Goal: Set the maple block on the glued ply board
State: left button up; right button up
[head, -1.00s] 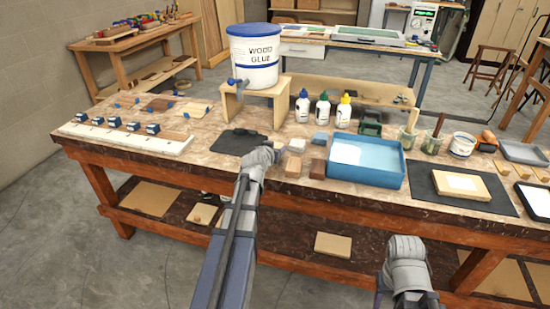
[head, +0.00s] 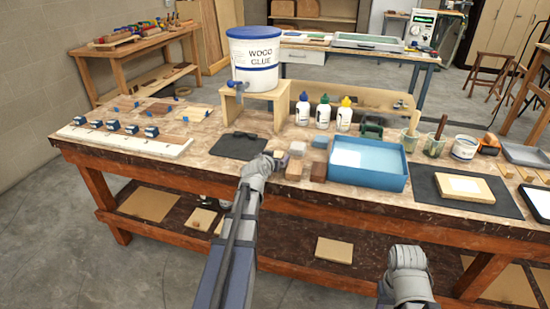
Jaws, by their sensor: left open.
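My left gripper (head: 277,158) is open at the front middle of the bench, beside a cluster of small blocks. A small pale block (head: 281,154), which looks like the maple block, shows at its fingertips; I cannot tell whether it is between the fingers. The glued ply board (head: 463,187) lies flat on a dark mat at the right, with a whitish patch on top. My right gripper (head: 408,262) is in front of the bench, low at the right; its fingers are hidden.
A tan block (head: 294,168), a brown block (head: 318,171) and a blue tray (head: 368,181) stand between the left gripper and the board. Glue bottles (head: 323,112) and a wood glue bucket (head: 254,62) stand behind. A dark mat (head: 238,146) lies left of the gripper.

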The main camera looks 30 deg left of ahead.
pick_arm(q)
jog(key=shift+r, duration=0.1)
jog(key=p+v, duration=0.5)
jog(key=v, duration=0.7)
jog(key=shift+c, duration=0.7)
jog(key=shift+w+a+f+b, duration=0.1)
jog(key=shift+w+f+b, duration=1)
jog(key=shift+b, duration=0.05)
jog(key=shift+c, duration=0.5)
jog(key=shift+w+f, duration=0.1)
jog(key=shift+w, duration=0.15)
jog(key=shift+b+x, duration=1.5)
jog(key=shift+x, duration=2.35)
jog(key=shift+s+a, duration=0.1)
jog(key=shift+a, duration=0.1)
